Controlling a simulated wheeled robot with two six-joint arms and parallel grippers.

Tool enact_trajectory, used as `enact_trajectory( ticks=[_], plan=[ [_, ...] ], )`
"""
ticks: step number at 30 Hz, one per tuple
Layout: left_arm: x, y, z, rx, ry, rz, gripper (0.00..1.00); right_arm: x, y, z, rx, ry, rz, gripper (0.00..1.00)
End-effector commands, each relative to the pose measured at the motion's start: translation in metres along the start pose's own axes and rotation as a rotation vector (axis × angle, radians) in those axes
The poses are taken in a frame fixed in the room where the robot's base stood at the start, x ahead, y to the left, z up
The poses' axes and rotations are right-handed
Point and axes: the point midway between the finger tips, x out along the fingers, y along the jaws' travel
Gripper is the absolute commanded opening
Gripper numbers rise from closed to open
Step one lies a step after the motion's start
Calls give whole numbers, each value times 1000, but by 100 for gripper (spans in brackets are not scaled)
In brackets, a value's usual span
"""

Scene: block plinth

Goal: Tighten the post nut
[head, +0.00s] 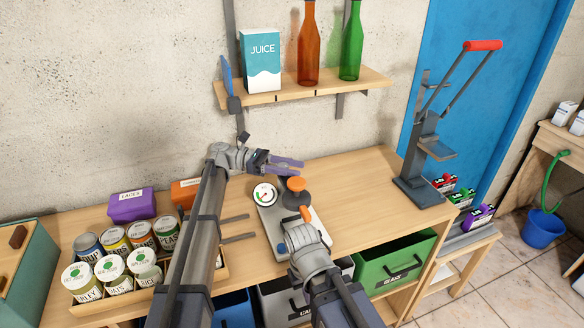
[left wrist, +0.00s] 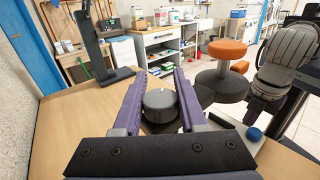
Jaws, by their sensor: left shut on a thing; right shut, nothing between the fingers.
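A round dark grey knob (left wrist: 160,104), which looks like the post nut, sits between the purple fingers of my left gripper (head: 300,163) in the left wrist view. My left gripper (left wrist: 160,92) is shut on it; in the head view the fingers mostly hide it. An orange-topped dark piece with a wide round base (head: 296,184) stands just in front of these fingers. It also shows in the left wrist view (left wrist: 226,70).
A grey plate (head: 316,226) carries a round dial (head: 265,194) and a blue button (head: 281,248). Labelled cans (head: 112,267) stand in a tray at left. A lever press (head: 424,160) stands at right. The bench between plate and press is clear.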

Motion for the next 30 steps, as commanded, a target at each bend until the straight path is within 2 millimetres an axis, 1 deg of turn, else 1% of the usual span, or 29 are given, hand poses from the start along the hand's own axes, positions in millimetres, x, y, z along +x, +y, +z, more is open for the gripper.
enact_trajectory(
  ticks=[17, 18, 24, 25, 30],
  plan=[
    [0, -1, 0, 0, 0, -25, 0, 0, 0, 0, 0, 0, 0, 0],
    [0, -1, 0, 0, 0, -25, 46, 0, 0, 0, 0, 0, 0, 0],
    [0, -1, 0, 0, 0, -25, 68, 0, 0, 0, 0, 0, 0, 0],
    [0, -1, 0, 0, 0, -25, 70, 0, 0, 0, 0, 0, 0, 0],
    [0, -1, 0, 0, 0, -24, 70, 0, 0, 0, 0, 0, 0, 0]
  ],
)
